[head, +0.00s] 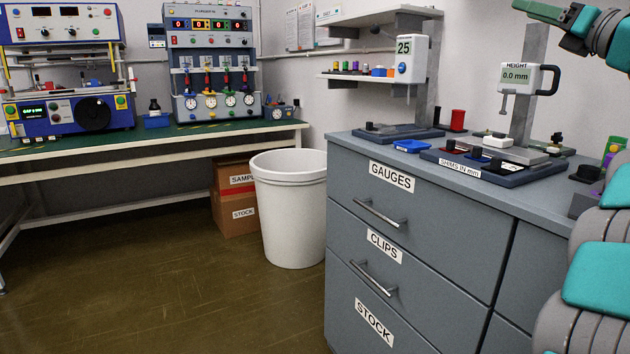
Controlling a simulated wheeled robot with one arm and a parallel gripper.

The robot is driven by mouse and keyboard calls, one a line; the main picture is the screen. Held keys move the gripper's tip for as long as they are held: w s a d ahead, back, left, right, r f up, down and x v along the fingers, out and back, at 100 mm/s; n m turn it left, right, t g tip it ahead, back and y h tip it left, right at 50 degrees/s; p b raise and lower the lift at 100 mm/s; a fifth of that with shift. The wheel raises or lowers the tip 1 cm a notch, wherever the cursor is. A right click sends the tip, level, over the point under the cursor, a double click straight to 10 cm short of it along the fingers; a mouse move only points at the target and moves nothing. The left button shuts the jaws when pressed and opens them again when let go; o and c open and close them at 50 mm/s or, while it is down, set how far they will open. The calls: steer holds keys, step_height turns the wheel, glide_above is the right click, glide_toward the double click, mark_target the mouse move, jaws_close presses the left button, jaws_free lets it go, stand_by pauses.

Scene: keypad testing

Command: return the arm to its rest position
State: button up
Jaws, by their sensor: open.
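Parts of my own arm show at the right edge of the head view. Teal and grey links (600,275) rise at the lower right. More teal and dark grey links (600,35) cross the upper right corner, above the grey cabinet (450,240) and near the height gauge (516,78). They look apart from the gauge, though the depth between them is hard to judge.
The cabinet top carries a gauge stand reading 25 (404,58), a shims tray (480,172) and a blue tray (412,146). A white bin (290,215) stands left of the cabinet. A green-topped bench (150,137) holds test machines. The floor (150,275) at left is clear.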

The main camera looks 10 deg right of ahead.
steer(key=a+r+m+t, duration=0.5)
steer(key=a+r+m, duration=0.45)
steer(key=a, duration=0.55)
steer(key=s+a+f+m+h+b, duration=0.15)
steer(key=a+f+m+h, duration=0.35)
steer(key=a+m, duration=0.5)
steer(key=s+d+f+m+g+h, duration=0.1)
steer(key=f+m+g, duration=0.35)
steer(key=f, duration=0.85)
steer(key=d+f+m+g+h+p, duration=0.15)
steer(key=f+m+g, duration=0.3)
steer(key=f, duration=0.85)
steer(key=s+d+f+m+g, duration=0.1)
steer(key=f+m+g, duration=0.35)
steer(key=f, duration=0.85)
steer(key=s+a+f+m+g+y, duration=0.1)
steer(key=s+a+f+m+g, duration=0.15)
steer(key=s+f+g, duration=0.95)
steer(key=s+a+f+g+y, duration=0.1)
steer(key=s+a+f, duration=0.1)
steer(key=s+f, duration=0.4)
steer(key=s+a+f+g, duration=0.1)
steer(key=s+a+f, duration=0.2)
steer(key=s+f, duration=0.4)
steer(key=s+m, duration=0.1)
steer(key=s, duration=0.6)
steer(key=shift+s+y+p, duration=0.35)
